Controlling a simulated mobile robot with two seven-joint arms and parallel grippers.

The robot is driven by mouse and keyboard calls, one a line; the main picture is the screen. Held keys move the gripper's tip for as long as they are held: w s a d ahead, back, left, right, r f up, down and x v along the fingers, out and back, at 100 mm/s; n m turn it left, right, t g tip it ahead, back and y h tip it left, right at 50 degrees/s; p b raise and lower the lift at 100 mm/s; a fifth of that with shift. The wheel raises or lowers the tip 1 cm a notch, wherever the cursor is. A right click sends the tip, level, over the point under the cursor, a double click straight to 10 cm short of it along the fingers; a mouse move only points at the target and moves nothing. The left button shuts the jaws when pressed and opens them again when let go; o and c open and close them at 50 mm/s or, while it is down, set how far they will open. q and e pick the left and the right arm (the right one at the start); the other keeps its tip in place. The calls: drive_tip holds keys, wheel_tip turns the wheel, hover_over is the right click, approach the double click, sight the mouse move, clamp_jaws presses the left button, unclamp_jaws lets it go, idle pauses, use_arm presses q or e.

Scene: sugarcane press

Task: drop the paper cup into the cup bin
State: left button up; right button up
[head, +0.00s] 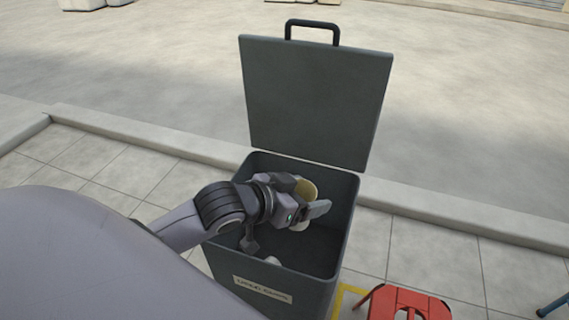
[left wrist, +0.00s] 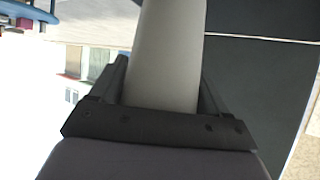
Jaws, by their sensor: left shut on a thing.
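The cup bin (head: 344,240) is a dark grey box with its lid (head: 318,100) raised at the back and a label (head: 262,289) on its front. My left gripper (head: 312,211) is over the bin's open top, shut on the paper cup. The cup (head: 306,188) shows tan and white behind the fingers in the head view. In the left wrist view the cup (left wrist: 170,55) is a pale tapered body between the two fingers (left wrist: 163,88). A small whitish thing (head: 272,261) is inside the bin near its front wall. My right gripper is not in view.
A red stool (head: 408,303) stands right of the bin. Something blue (head: 553,305) shows at the far right edge. A kerb (head: 450,229) runs behind the bin, with open pavement (head: 450,110) beyond. Tiled ground (head: 440,262) lies around it.

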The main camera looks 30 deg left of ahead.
use_arm(q)
drive_tip(key=w+a+f+m+g+h, duration=0.1)
drive_tip(key=w+a+f+m+h, duration=0.15)
drive_tip(key=w+a, duration=0.4)
drive_tip(key=shift+s+a+f+b, duration=0.2)
drive_tip(key=shift+a+f+b, duration=0.05)
drive_tip(key=shift+f+b, duration=0.6)
drive_tip(key=shift+s+a+f+b, duration=0.15)
drive_tip(key=shift+a+f+b, duration=0.1)
drive_tip(key=shift+f+b, duration=0.65)
drive_tip(key=shift+s+a+f+b, duration=0.25)
drive_tip(key=shift+f+b, duration=0.45)
drive_tip(key=shift+b, duration=0.3)
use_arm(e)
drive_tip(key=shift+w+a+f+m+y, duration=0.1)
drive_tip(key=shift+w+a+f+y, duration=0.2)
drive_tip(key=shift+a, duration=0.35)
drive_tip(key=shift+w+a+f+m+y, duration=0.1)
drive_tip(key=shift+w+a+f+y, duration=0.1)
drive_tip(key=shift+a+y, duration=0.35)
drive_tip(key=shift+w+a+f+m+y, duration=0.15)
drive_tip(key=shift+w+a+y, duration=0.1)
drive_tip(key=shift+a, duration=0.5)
use_arm(q)
drive_tip(key=o, duration=1)
